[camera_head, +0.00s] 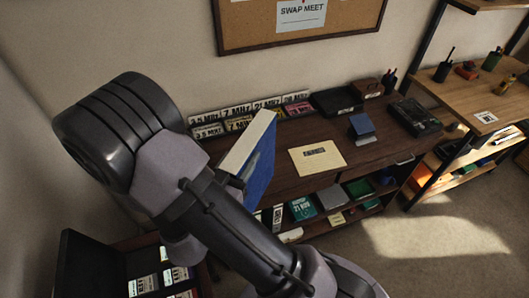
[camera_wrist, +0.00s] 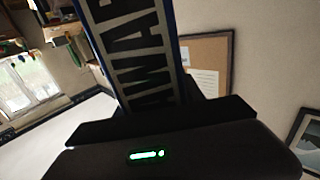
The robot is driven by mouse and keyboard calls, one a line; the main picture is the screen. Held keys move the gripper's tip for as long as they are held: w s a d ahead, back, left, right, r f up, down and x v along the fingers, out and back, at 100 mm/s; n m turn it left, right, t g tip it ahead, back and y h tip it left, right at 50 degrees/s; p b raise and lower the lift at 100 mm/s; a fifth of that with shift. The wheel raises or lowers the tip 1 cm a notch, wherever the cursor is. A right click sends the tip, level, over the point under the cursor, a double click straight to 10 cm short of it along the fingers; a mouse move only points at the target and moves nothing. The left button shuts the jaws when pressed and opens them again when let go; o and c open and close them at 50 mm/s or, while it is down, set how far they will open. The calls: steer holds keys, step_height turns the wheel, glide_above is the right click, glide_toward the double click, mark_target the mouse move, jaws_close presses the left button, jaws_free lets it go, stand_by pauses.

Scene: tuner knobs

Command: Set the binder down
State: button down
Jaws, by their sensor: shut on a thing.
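The binder (camera_head: 257,158) is blue with a pale page edge, and it is tilted in the air in front of the desk in the head view. In the wrist view my gripper (camera_wrist: 158,115) meets the lower end of the visible spine.
The brown desk (camera_head: 378,150) holds a cream sheet (camera_head: 317,157), a small blue stand (camera_head: 362,127), a black device (camera_head: 415,118) and label cards (camera_head: 240,122) at the back. A shelf below holds boxes (camera_head: 302,208). A wooden shelf unit (camera_head: 480,95) stands right. Bare desk surrounds the sheet.

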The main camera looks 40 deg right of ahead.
steer(key=w+f, duration=0.2)
steer(key=w, duration=0.6)
steer(key=w+d+f, duration=0.1)
steer(key=w+f, duration=0.2)
steer(key=w, duration=0.5)
steer(key=shift+b, duration=0.45)
steer(key=shift+d, duration=0.1)
steer(key=c, duration=1.2)
jaws_free()
steer(key=shift+f, duration=0.15)
steer(key=o, duration=0.4)
steer(key=shift+o, duration=0.4)
